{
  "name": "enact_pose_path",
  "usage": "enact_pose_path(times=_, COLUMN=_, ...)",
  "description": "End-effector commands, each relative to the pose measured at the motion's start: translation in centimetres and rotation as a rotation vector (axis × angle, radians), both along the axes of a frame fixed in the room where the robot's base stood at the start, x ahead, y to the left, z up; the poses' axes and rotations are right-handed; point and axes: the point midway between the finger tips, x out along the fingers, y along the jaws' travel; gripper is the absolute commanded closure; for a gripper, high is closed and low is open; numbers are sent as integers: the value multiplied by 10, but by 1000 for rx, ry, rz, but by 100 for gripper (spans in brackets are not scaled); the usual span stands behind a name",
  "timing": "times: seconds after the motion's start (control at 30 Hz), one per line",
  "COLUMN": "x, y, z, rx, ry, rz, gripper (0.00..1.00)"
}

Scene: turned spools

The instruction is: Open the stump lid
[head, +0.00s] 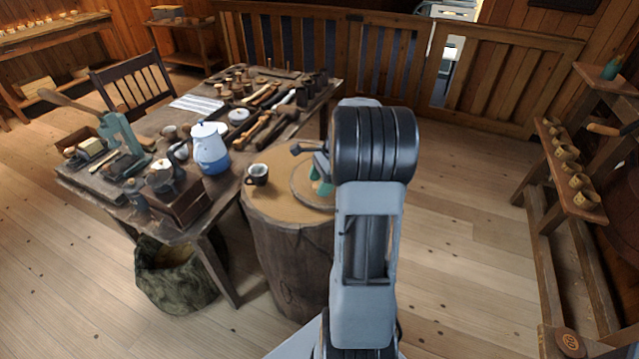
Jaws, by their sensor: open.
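The stump (285,250) stands upright beside the table, with a pale sawn top. A round lid (301,190) lies flat on the right part of its top; my arm hides the lid's right side. My gripper (320,186) is open, with teal fingertips low over the lid, partly hidden behind my arm. I cannot tell whether the fingertips touch the lid. No handle on the lid can be made out.
A blue and white pot (210,150) and many tools crowd the wooden table (215,190). A sack (172,275) sits below it. The floor (470,240) at right is clear.

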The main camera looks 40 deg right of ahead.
Motion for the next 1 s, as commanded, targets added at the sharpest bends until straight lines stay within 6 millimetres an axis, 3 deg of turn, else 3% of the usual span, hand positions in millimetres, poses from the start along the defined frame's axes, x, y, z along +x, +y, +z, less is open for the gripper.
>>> enact_pose_path(times=0.4, x=0, y=2, z=-5, rx=-1, ry=0, rz=0, gripper=41)
enact_pose_path(times=1.0, x=0, y=2, z=-4, rx=-1, ry=0, rz=0, gripper=99)
